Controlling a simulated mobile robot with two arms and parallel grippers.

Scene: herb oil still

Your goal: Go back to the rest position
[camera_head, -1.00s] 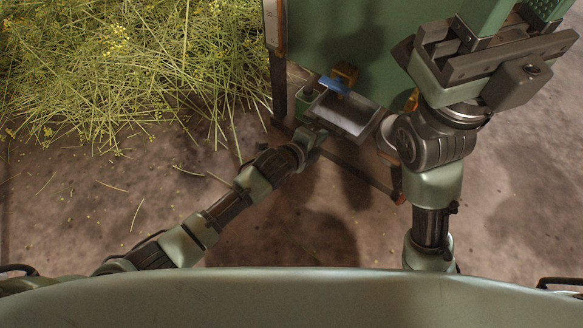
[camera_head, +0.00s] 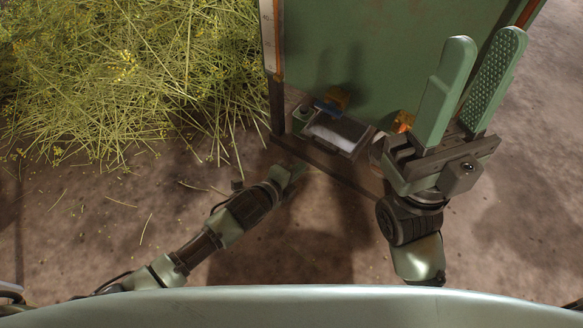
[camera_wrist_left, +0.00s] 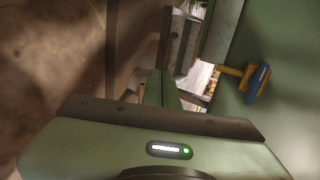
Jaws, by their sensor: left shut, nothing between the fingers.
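My left gripper (camera_wrist_left: 161,87) is shut and empty in the left wrist view, its two green fingers together. In the head view the left arm reaches in from the left and the end of its hand (camera_head: 288,176) is low in front of the green still body; the fingers are hard to make out there. My right gripper (camera_head: 485,38) is open and empty, its two long green fingers apart and pointing up the picture over the still's right side.
The green still body (camera_head: 385,50) stands ahead. A blue-handled brass tap (camera_wrist_left: 257,82) is on it, above a dark-rimmed tray (camera_head: 352,147). Cut herbs (camera_head: 115,70) are heaped at left. Bare ground (camera_head: 490,245) lies at right.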

